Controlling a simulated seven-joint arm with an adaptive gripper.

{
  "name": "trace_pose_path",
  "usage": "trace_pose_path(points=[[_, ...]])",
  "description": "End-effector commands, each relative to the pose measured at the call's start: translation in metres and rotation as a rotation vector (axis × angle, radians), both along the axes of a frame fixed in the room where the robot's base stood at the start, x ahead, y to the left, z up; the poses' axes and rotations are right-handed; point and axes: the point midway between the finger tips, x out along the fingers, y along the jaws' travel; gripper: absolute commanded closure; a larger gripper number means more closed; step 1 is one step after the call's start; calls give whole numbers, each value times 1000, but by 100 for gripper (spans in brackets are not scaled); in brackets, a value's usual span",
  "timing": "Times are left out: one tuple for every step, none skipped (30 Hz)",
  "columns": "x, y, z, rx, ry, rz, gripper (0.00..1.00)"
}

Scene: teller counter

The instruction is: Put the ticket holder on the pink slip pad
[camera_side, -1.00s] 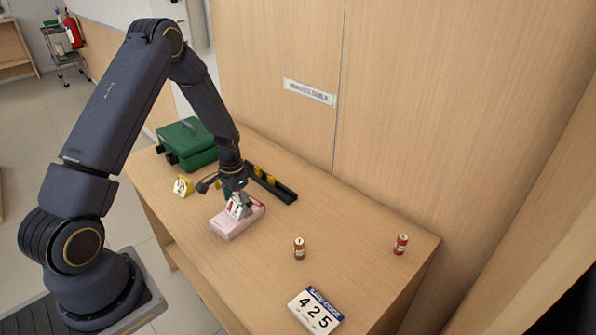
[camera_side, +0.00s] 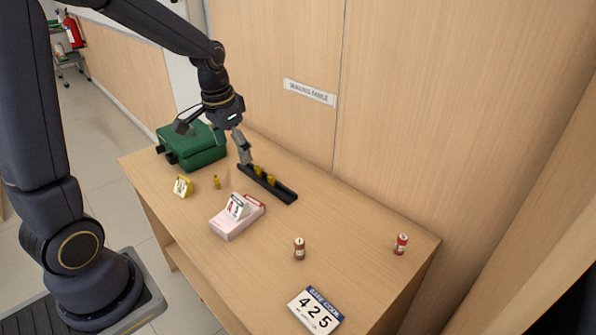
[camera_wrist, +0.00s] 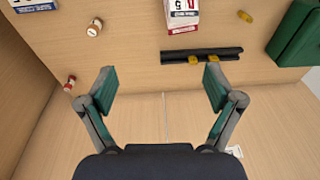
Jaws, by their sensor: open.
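The ticket holder (camera_side: 236,206), a small white tent-shaped piece with a red letter, stands upright on the pink slip pad (camera_side: 229,229). In the wrist view the ticket holder (camera_wrist: 181,15) shows at the top edge, partly cut off. The pad's red-printed end (camera_wrist: 181,30) shows just below it. My gripper (camera_side: 240,152) is above the table, behind and higher than the pad, near the far end of the black tray. In the wrist view my gripper (camera_wrist: 158,86) has its fingers wide apart, with nothing between them.
The black tray (camera_side: 284,194) holds yellow pieces. A green box (camera_side: 200,155), a yellow number marker (camera_side: 183,186) and a small yellow piece (camera_side: 217,182) are to the left. A wooden wall is behind.

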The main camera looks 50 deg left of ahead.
Motion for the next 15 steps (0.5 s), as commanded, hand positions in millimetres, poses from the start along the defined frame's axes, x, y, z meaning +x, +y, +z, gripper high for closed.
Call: trace_pose_path(points=[[-13,-18,26,10,-52,-8,9],[-23,-28,37,12,-76,-7,9],[-36,-41,51,11,-110,-7,9],[-47,-50,60,10,-135,-9,9],[-57,-58,68,7,-159,-8,9],[-71,-67,76,2,-190,-9,9],[-81,-74,81,-2,-212,-9,9],[-91,-79,85,-8,-233,-10,9],[-103,-86,88,-16,-257,-9,9],[-110,-90,90,-22,-276,-11,9],[-117,-93,91,-27,-290,-10,9],[-125,-97,93,-34,-307,-10,9],[-130,-99,93,-39,-317,-11,9],[-134,-101,93,-43,-326,-11,9],[-139,-103,93,-47,-335,-11,9]])
